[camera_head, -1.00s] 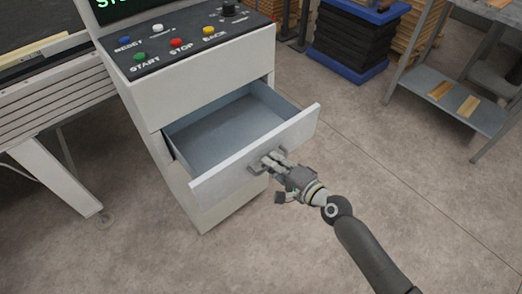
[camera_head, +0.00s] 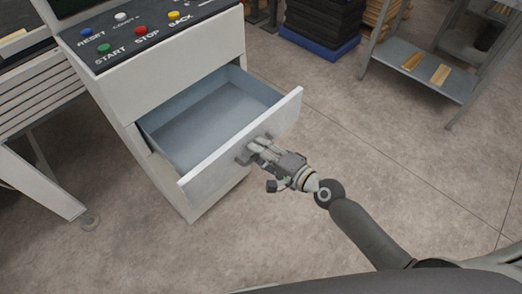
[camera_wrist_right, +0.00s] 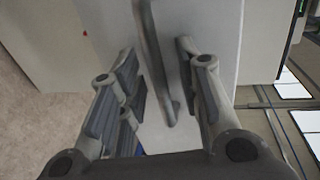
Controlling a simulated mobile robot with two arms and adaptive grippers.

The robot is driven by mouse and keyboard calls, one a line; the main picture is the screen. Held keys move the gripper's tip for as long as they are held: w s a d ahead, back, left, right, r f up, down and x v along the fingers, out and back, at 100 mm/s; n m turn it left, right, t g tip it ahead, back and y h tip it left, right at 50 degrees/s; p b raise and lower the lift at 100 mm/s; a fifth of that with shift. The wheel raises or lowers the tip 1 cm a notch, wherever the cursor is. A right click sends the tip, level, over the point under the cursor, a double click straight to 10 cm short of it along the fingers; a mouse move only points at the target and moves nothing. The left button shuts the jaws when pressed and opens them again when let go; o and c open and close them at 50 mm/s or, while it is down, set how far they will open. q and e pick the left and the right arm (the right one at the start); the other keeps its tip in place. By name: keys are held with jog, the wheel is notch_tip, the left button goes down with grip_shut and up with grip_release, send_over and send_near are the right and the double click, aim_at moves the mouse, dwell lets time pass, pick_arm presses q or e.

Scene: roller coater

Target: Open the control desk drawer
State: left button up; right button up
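The control desk drawer (camera_head: 232,152) is pulled well out of the white control desk (camera_head: 165,70), and its empty grey-blue inside shows. A dark bar handle (camera_head: 244,158) is on its front panel. My right gripper (camera_head: 258,148) is at this handle. In the right wrist view, the handle (camera_wrist_right: 152,55) runs between the two fingers of the right gripper (camera_wrist_right: 163,85). The fingers stand apart with visible gaps beside the bar, so the gripper looks open around it. My left gripper is not in view.
The desk top carries a panel with coloured buttons (camera_head: 140,32). A grey shelf (camera_head: 425,75) with wooden pieces stands at the upper right, near a dark stack on a blue base (camera_head: 320,48). Floor (camera_head: 330,125) in front and right of the drawer is clear.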

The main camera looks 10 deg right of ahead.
jog(key=v, duration=1.2)
dwell(0.6)
jog(key=s+d+f+n+g+h, duration=0.15)
jog(key=d+f, duration=0.25)
jog(key=f, duration=0.6)
jog(key=s+d+f+n+g+h, duration=0.1)
jog(key=s+d+f+n+h, duration=0.2)
jog(key=f, duration=0.6)
jog(key=d+f+n+g+h, duration=0.15)
jog(key=d+f, duration=0.35)
jog(key=f, duration=0.5)
jog(key=s+a+f+n+g+h, duration=0.1)
jog(key=s+f+n+g, duration=0.1)
jog(key=s+f, duration=0.4)
jog(key=s+a+f+n+g+h+p, duration=0.1)
jog(key=s+f+n+g, duration=0.2)
jog(key=s, duration=1)
jog(key=s+a+f+n+g+h, duration=0.1)
jog(key=s+a+f+n+g, duration=0.1)
jog(key=s+f, duration=0.6)
jog(key=shift+s+f+g, duration=0.3)
jog(key=shift+s+f, duration=0.1)
jog(key=shift+s, duration=0.55)
jog(key=shift+w+a, duration=0.1)
